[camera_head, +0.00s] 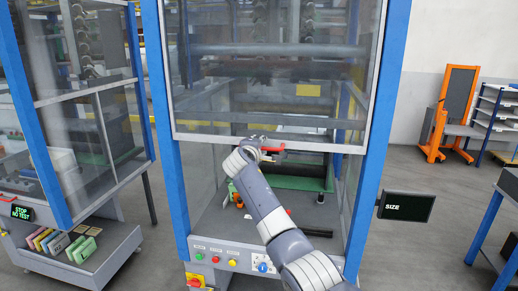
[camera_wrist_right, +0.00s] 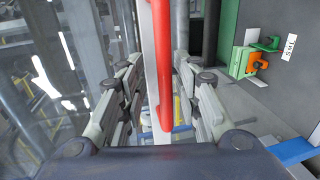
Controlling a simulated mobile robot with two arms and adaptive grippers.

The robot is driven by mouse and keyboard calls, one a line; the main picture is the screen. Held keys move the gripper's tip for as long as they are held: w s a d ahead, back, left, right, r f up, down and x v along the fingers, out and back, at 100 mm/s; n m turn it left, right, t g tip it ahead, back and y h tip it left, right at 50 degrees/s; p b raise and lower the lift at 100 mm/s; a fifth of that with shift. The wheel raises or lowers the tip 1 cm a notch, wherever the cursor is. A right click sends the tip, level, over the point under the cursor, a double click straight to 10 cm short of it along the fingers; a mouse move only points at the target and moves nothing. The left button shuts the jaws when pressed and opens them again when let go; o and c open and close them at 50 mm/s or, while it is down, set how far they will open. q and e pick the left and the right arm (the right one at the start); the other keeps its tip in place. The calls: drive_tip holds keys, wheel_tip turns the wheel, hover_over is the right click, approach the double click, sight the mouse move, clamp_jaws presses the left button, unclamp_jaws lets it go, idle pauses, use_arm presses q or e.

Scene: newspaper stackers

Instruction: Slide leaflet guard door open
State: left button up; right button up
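The guard door (camera_head: 265,90) is a clear panel in a grey frame, between the blue posts of the middle machine. Its lower edge is well above the machine bed, with an open gap below. A red handle (camera_head: 272,149) is at that lower edge. In the right wrist view the red handle (camera_wrist_right: 162,75) runs upright along a pale door rail (camera_wrist_right: 150,65). My right gripper (camera_wrist_right: 158,105) is open, its fingers on either side of the handle with visible gaps. In the head view my right gripper (camera_head: 255,148) partly hides the handle. My left gripper is not in view.
A button panel (camera_head: 235,262) lies below the opening. A dark SIZE screen (camera_head: 405,207) stands out at the right post. Another guarded machine (camera_head: 85,120) is at the left. A green and orange part (camera_wrist_right: 250,62) shows inside the machine.

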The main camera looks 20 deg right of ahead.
drive_tip(key=shift+f, duration=0.15)
drive_tip(key=v, duration=1.2)
idle(0.5)
